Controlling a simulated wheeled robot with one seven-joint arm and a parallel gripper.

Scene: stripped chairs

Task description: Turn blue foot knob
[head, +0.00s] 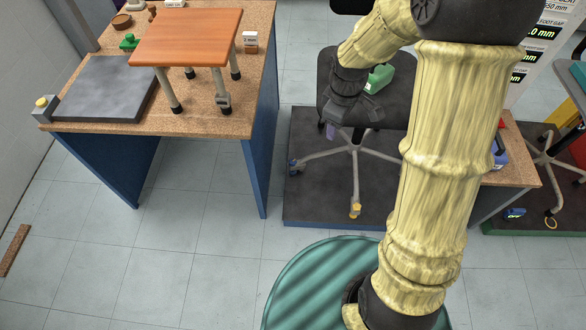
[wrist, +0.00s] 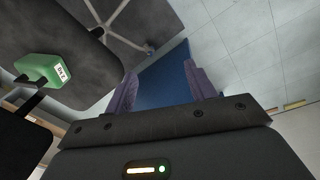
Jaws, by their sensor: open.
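A small blue tip (head: 293,167) shows at the left end of the grey star base (head: 350,150) of a dark chair; it is too small to tell whether it is the foot knob. Another foot of that base has a yellow tip (head: 355,209).
The chair stands on a dark platform (head: 310,205) with a blue edge. At left, a workbench (head: 215,125) carries a small wooden stool (head: 187,36) and a grey plate (head: 105,88). Tiled floor (head: 180,215) between is clear.

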